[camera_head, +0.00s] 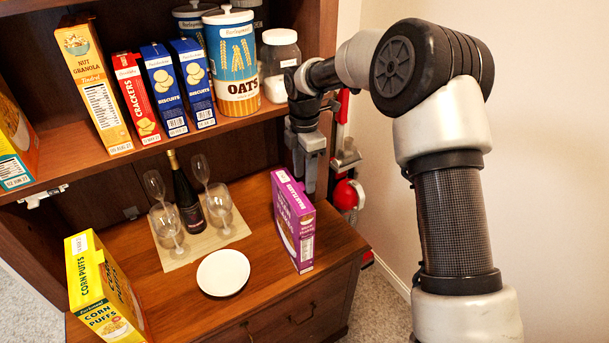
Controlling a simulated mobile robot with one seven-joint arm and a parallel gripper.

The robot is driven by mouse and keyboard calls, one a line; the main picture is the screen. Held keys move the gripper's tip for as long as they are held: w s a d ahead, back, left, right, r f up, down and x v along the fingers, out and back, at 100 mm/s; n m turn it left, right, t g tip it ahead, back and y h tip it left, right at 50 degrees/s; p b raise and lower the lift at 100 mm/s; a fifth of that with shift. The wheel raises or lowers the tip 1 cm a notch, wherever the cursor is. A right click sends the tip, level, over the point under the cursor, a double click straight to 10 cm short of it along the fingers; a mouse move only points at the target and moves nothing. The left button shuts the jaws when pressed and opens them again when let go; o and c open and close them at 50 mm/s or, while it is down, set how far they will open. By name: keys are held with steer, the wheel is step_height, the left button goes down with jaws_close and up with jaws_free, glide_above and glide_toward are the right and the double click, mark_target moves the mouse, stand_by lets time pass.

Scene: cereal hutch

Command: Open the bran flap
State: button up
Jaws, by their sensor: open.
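The purple bran flakes box (295,225) stands upright on the hutch counter, near its right end. The top of the box (291,189) faces up toward me. I cannot clearly tell how its flap lies. My gripper (305,185) points down at the top right of the box, beside or behind its upper edge. Its fingers are open with nothing seen between them. The fingertips are partly hidden close to the box, so I cannot tell whether they touch it.
A yellow corn puffs box (100,290) stands at the counter's left. A white plate (223,272), several glasses and a dark bottle (187,200) are between. The shelf above holds boxes, an oats canister (234,65) and a jar (281,62). A red object (347,194) hangs right of the hutch.

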steer(key=shift+f, duration=0.2)
steer(key=shift+c, duration=0.2)
steer(key=c, duration=1)
